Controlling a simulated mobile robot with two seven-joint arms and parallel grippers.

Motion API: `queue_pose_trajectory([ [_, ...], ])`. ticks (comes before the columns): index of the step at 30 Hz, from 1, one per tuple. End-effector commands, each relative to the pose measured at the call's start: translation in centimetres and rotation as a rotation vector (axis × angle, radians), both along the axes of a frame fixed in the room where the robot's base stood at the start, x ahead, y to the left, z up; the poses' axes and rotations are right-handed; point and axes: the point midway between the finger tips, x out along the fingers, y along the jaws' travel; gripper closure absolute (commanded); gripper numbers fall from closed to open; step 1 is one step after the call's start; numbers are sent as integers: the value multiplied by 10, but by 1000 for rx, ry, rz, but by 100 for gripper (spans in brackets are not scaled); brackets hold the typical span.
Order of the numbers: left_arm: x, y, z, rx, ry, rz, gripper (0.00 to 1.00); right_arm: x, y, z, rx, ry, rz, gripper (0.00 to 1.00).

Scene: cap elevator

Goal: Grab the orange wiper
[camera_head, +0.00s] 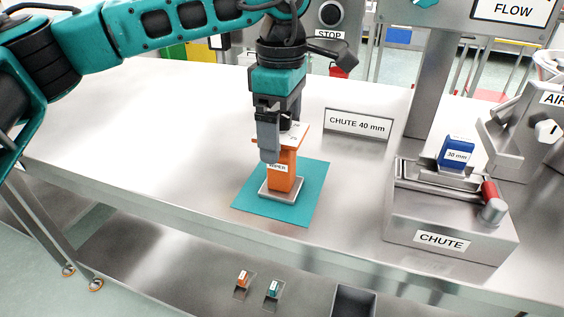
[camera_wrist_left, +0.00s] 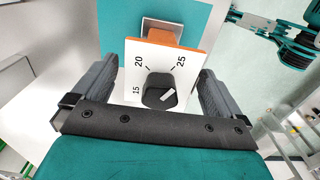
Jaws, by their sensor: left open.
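The orange wiper (camera_head: 281,172) stands upright on a small metal base on a teal mat (camera_head: 307,197). It carries a "WIPER" label and a white top plate with a dial. In the left wrist view the wiper's dial plate (camera_wrist_left: 163,73), marked 15, 20 and 25, with a black knob, lies between my fingers. My left gripper (camera_head: 277,148) is open and points down at the wiper's top. In the left wrist view the fingers of my left gripper (camera_wrist_left: 160,90) stand on both sides of the plate, with gaps visible. My right gripper is not identifiable in the head view.
A "CHUTE 40 mm" sign (camera_head: 358,124) stands behind the mat. The metal chute unit (camera_head: 440,241), with a blue 30 mm block (camera_head: 456,152) and a red-handled part, is at the right. The steel table (camera_head: 130,130) is clear to the left. Small orange and teal pieces lie on the lower shelf.

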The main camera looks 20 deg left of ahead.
Motion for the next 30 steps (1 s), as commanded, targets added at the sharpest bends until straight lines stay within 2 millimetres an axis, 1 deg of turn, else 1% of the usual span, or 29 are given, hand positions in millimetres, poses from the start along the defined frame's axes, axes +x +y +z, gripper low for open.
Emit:
queue_pose_trajectory([
  [1,-1,0,-9,1,2,0,0,0,1,-1,2,-1,0,41],
  [5,-1,0,-21,0,1,0,0,1,1,0,3,-2,2,41],
  [13,0,0,-24,-1,0,0,0,2,2,2,5,-7,3,41],
  [30,0,0,-23,-1,0,0,55,1,2,1,4,-4,2,41],
])
